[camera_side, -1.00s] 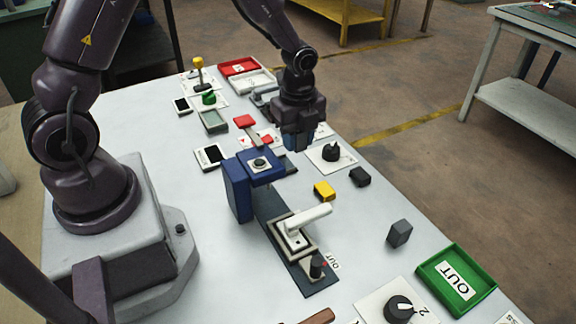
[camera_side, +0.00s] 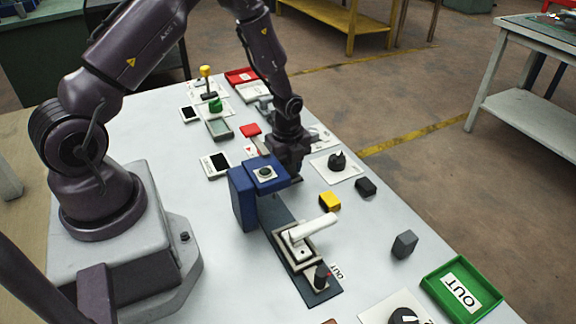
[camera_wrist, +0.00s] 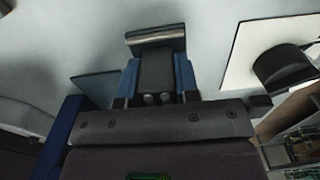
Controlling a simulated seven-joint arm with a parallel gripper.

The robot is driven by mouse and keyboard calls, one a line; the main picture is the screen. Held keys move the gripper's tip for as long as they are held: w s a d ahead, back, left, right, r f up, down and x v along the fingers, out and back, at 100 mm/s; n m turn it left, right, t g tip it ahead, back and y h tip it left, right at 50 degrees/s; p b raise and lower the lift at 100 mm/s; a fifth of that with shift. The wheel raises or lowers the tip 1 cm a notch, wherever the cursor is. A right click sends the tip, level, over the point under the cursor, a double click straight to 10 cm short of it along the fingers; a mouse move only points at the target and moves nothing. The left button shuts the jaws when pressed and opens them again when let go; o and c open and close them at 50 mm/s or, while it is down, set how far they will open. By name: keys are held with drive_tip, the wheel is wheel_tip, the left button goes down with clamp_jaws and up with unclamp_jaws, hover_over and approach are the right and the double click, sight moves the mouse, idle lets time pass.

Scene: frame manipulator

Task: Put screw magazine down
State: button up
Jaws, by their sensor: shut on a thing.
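My gripper (camera_wrist: 158,82) has its two blue fingers shut on a dark grey block, which I take as the screw magazine (camera_wrist: 157,70). The block lies between the fingers, and a wider, lighter-edged end (camera_wrist: 156,37) shows beyond it. In the side view, my gripper (camera_side: 289,168) is low over the table, just behind and right of the blue fixture head (camera_side: 265,172). That head hides part of the fingers and most of the held block, so I cannot tell whether the block touches the table.
The blue fixture carries a white lever (camera_side: 312,228) and a dark base plate (camera_side: 318,292). A green OUT tray (camera_side: 494,298) is at front right.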

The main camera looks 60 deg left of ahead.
drive_tip(key=shift+f, duration=0.15)
drive_tip(key=o, duration=0.9)
drive_tip(key=shift+o, duration=0.2)
wheel_tip(320, 180, up, 12)
drive_tip(key=shift+r, duration=0.15)
drive_tip(key=s+d+r+n+t, duration=0.1)
drive_tip(key=s+d+r+n, duration=0.25)
drive_tip(key=r, duration=0.25)
drive_tip(key=s+d+r+n+t+y, duration=0.1)
drive_tip(key=s+d+r+n, duration=0.2)
drive_tip(key=r, duration=0.4)
drive_tip(key=s+d+r+n+t, duration=0.1)
drive_tip(key=s+r+n+t, duration=0.15)
drive_tip(key=r+n, duration=0.3)
drive_tip(key=s+d+r+n+t+h, duration=0.1)
drive_tip(key=s+d+r+n, duration=0.2)
drive_tip(key=s+n, duration=0.3)
drive_tip(key=shift+s+r, duration=0.25)
drive_tip(key=shift+s, duration=0.95)
